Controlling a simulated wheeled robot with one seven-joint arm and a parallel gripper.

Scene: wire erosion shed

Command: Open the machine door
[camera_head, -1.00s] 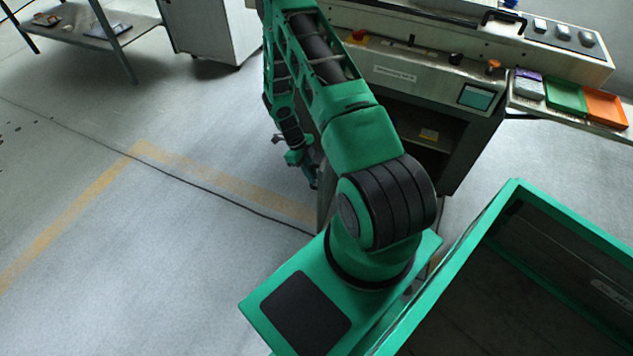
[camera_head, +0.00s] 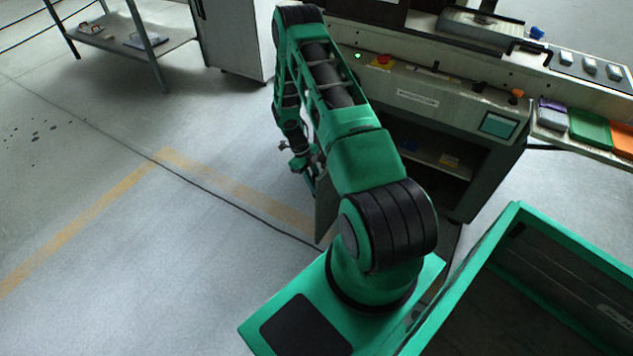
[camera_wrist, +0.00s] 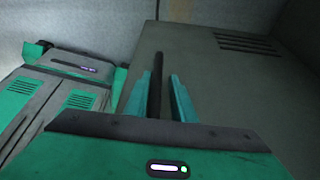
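The machine (camera_head: 430,98) stands at the upper right in the head view, with a dark open compartment (camera_head: 432,160) in its front. Its grey door (camera_head: 326,207) stands swung out from the left side of this opening, partly hidden behind my arm. My gripper (camera_head: 302,168) is on the outer, left side of the door. In the wrist view the grey door panel (camera_wrist: 215,85) fills the right, with a dark upright handle bar (camera_wrist: 158,68). The two teal fingers of my gripper (camera_wrist: 160,80) are apart, one each side of the bar, with gaps showing.
A low shelf table (camera_head: 125,35) and a grey cabinet (camera_head: 235,40) stand at the upper left. Coloured trays (camera_head: 590,129) sit on a side ledge at the right. The floor (camera_head: 130,230) at left is clear, with yellow tape and a thin dark line.

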